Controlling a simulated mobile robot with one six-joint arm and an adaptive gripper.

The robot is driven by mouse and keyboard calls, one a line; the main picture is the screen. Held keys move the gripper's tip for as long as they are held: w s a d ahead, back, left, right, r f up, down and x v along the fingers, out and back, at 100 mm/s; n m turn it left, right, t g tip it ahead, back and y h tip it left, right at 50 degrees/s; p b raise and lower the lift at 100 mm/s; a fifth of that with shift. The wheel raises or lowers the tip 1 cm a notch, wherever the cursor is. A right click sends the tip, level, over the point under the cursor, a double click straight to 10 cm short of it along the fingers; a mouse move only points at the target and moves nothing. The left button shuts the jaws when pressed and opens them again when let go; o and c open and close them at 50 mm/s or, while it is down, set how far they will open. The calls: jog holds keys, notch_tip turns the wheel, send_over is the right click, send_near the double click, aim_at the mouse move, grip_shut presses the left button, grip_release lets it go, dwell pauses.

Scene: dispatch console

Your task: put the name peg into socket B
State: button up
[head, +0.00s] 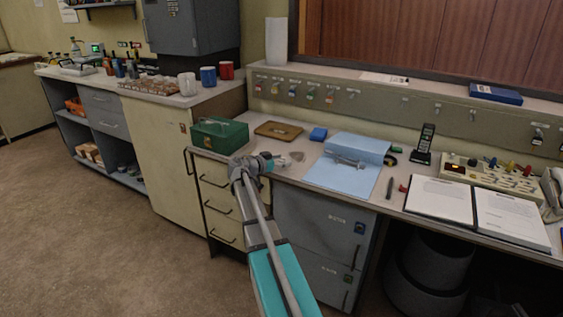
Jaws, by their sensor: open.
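A cream console panel (505,182) with several coloured pegs standing in it, among them red, blue and yellow ones, is at the right of the desk. Its socket letters are too small to read, so I cannot tell which socket is B. I cannot tell which peg is the name peg. A small red piece (403,187) and a dark slim piece (389,188) lie on the desk left of the open binder. My gripper (292,159) is open over the left part of the desk, right of the green box and well left of the console; I see nothing held in it.
An open binder (480,208) covers the front right.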

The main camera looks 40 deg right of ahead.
jog(key=a+r+p, duration=0.1)
jog(key=a+r, duration=0.1)
jog(key=a, duration=1)
jog(key=shift+w+p, duration=0.2)
jog(key=shift+p, duration=0.15)
jog(key=s+a+f+n+y, duration=0.5)
jog(key=a+n, duration=0.1)
jog(key=a, duration=0.4)
jog(key=s+a+f+n+y, duration=0.5)
jog(key=s+a+n, duration=0.1)
jog(key=a, duration=0.5)
jog(key=s+a+f+n+y, duration=0.5)
jog(key=s+a+n+y, duration=0.1)
jog(key=a, duration=0.5)
jog(key=shift+s+f+t, duration=0.15)
jog(key=shift+f+t, duration=0.15)
jog(key=shift+f, duration=0.1)
notch_tip(320, 180, up, 27)
jog(key=p, duration=2.7)
